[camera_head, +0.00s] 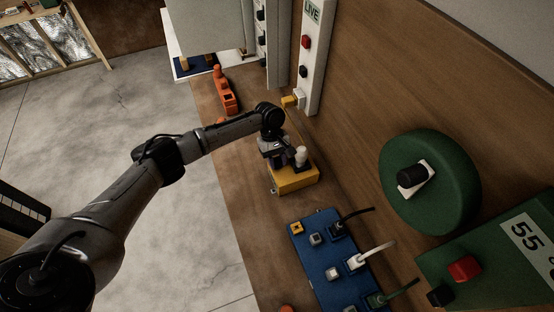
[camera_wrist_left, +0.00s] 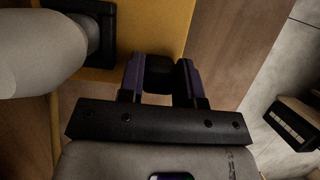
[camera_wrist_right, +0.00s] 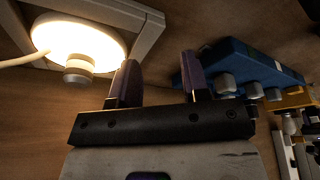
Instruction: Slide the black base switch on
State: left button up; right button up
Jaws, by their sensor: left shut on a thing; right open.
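A yellow base (camera_head: 298,181) sits on the wooden bench in the head view, with a white bulb-like piece (camera_head: 301,155) standing at it. In the left wrist view the yellow base (camera_wrist_left: 165,20) is at the top and the white piece (camera_wrist_left: 40,55) at the left, in a black socket. My left gripper (camera_head: 279,158) is over the base. In the left wrist view its fingers (camera_wrist_left: 161,75) are closed on the black switch (camera_wrist_left: 159,70) at the base's edge. My arm hides part of the base in the head view. My right gripper (camera_wrist_right: 160,78) is open and empty.
A blue panel (camera_head: 325,262) with plugs and cables lies nearer on the bench. A green round dial (camera_head: 430,182) and a green box (camera_head: 490,262) are at the right. An orange object (camera_head: 224,92) lies farther back. A glowing lamp (camera_wrist_right: 78,42) is near my right gripper.

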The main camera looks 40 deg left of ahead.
aim_at(284, 180)
pick_arm(q)
grip_shut()
jog(key=shift+r, duration=0.1)
pick_arm(e)
jog(key=shift+r, duration=0.1)
pick_arm(q)
jog(key=d+p, duration=0.1)
jog(key=s+p, duration=0.1)
jog(key=p, duration=0.1)
jog(key=d+p, duration=0.1)
jog(key=p, duration=0.1)
jog(key=shift+s+d+r, duration=0.2)
jog(key=shift+d+r, duration=0.05)
jog(key=shift+d, duration=0.1)
jog(key=shift+s+d+f+p, duration=0.15)
jog(key=shift+s+d+p, duration=0.1)
jog(key=shift+d+p, duration=0.5)
jog(key=shift+a, duration=0.1)
pick_arm(e)
notch_tip(284, 180, up, 6)
jog(key=shift+r, duration=0.15)
pick_arm(q)
jog(key=o, duration=0.6)
grip_release()
jog(key=shift+s+f, duration=0.1)
jog(key=shift+f, duration=0.05)
jog(key=shift+o, duration=0.5)
